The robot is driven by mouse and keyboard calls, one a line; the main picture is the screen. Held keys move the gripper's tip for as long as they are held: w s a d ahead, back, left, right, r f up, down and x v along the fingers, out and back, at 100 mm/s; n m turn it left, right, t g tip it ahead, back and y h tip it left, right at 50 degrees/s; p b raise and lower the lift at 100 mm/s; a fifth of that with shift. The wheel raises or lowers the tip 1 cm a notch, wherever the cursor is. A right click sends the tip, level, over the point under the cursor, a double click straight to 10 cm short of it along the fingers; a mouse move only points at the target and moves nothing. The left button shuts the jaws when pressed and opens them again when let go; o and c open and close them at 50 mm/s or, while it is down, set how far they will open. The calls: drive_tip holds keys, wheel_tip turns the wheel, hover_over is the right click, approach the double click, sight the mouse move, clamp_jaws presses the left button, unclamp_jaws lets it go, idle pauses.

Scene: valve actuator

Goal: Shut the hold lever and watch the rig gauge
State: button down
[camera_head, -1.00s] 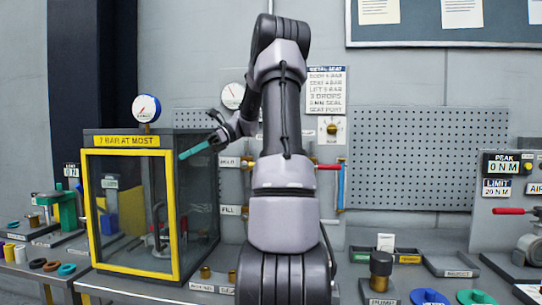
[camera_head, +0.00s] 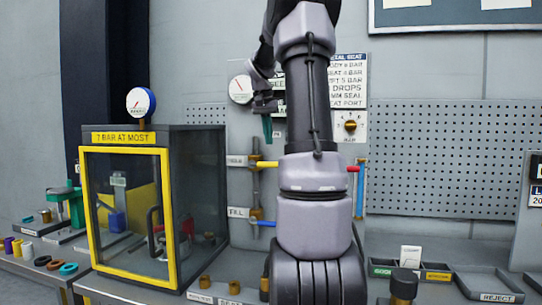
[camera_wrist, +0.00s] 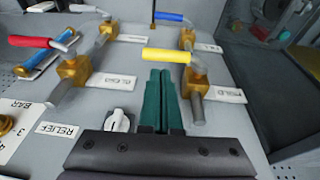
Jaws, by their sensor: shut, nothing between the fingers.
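The hold lever has a yellow handle, seen in the head view (camera_head: 264,164) on the wall panel beside the HOLD label. In the wrist view the yellow handle (camera_wrist: 166,55) points left from its brass valve, across the pipe. My gripper (camera_head: 267,138) has its green fingers pointing down just above the handle. In the wrist view the shut, empty fingers (camera_wrist: 160,73) end close to the handle; whether they touch it I cannot tell. A round gauge (camera_head: 240,89) is on the panel and another gauge (camera_head: 141,103) stands on the yellow-framed case. Their readings are too small to tell.
A blue fill lever (camera_wrist: 169,17) is beyond the hold lever, and a red lever (camera_wrist: 28,42) is to the left. A relief knob (camera_wrist: 118,120) sits near my fingers. The glass case (camera_head: 165,139) stands left of the panel. A pegboard (camera_head: 440,150) is on the right.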

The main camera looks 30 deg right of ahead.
sight(272, 164)
drive_tip(key=s+x, duration=0.1)
drive_tip(key=x, duration=0.5)
drive_tip(key=shift+w+f, duration=0.35)
drive_tip(key=shift+w, duration=0.2)
drive_tip(key=shift+s+d+f, duration=0.15)
drive_tip(key=shift+s+f, duration=0.1)
drive_tip(key=shift+f, duration=0.6)
drive_tip(key=v, duration=1.5)
drive_tip(key=shift+d, duration=0.25)
